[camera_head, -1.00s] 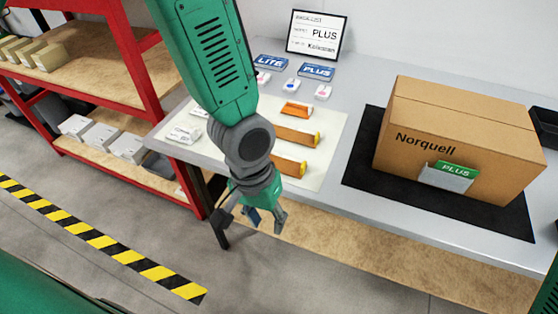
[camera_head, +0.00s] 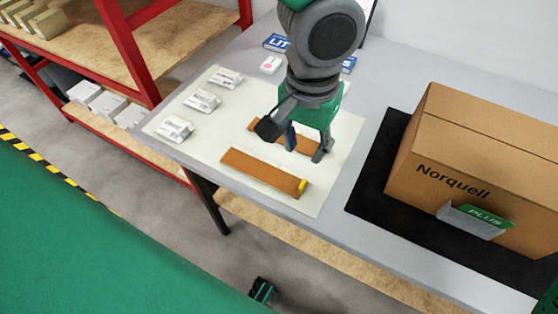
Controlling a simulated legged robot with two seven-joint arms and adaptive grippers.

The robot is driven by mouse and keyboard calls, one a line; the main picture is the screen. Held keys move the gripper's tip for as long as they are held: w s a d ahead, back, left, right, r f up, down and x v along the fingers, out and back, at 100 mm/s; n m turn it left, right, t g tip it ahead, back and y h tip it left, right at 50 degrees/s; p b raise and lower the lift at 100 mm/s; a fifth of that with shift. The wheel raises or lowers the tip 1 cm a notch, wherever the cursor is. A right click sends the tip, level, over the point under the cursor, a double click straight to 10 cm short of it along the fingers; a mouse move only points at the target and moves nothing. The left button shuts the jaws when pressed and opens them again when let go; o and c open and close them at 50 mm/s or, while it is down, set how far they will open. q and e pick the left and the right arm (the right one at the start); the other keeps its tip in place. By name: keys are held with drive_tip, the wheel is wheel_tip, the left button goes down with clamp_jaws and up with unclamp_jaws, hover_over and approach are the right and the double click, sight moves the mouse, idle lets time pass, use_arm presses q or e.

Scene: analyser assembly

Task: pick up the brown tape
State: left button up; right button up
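Two long brown strips lie on the pale mat on the table, and I cannot tell which one is the brown tape. The near brown strip (camera_head: 262,173) is fully visible, with a yellow piece (camera_head: 303,187) at its right end. The far brown strip (camera_head: 258,124) is partly hidden behind my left gripper (camera_head: 295,143). The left gripper points down over the far strip with its dark fingers spread apart. It appears empty; I cannot tell whether it touches the strip.
Several white packets (camera_head: 203,101) lie along the mat's left side. A Norquell carton (camera_head: 480,160) with a PLUS card stands on a black mat (camera_head: 378,180) at right. A red shelf rack (camera_head: 130,50) stands at left.

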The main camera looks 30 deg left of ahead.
sight(303, 186)
use_arm(q)
drive_tip(key=f, duration=0.2)
drive_tip(key=f+b, duration=0.1)
drive_tip(key=f, duration=0.4)
drive_tip(key=shift+s+a+f, duration=0.2)
drive_tip(key=shift+a+f, duration=0.05)
drive_tip(key=shift+f, duration=0.05)
drive_tip(key=shift+d+f+b, duration=0.3)
drive_tip(key=shift+d+f, duration=0.1)
drive_tip(key=shift+d, duration=0.1)
drive_tip(key=f, duration=0.3)
drive_tip(key=f+b, duration=0.1)
drive_tip(key=shift+w+a+f, duration=0.2)
drive_tip(key=shift+w+f, duration=0.05)
drive_tip(key=shift+a+f, duration=0.1)
drive_tip(key=shift+a, duration=0.05)
drive_tip(key=shift+d, duration=0.3)
clamp_jaws()
drive_tip(key=shift+d, duration=0.15)
use_arm(e)
drive_tip(key=shift+s+f, duration=0.25)
drive_tip(key=shift+f, duration=1)
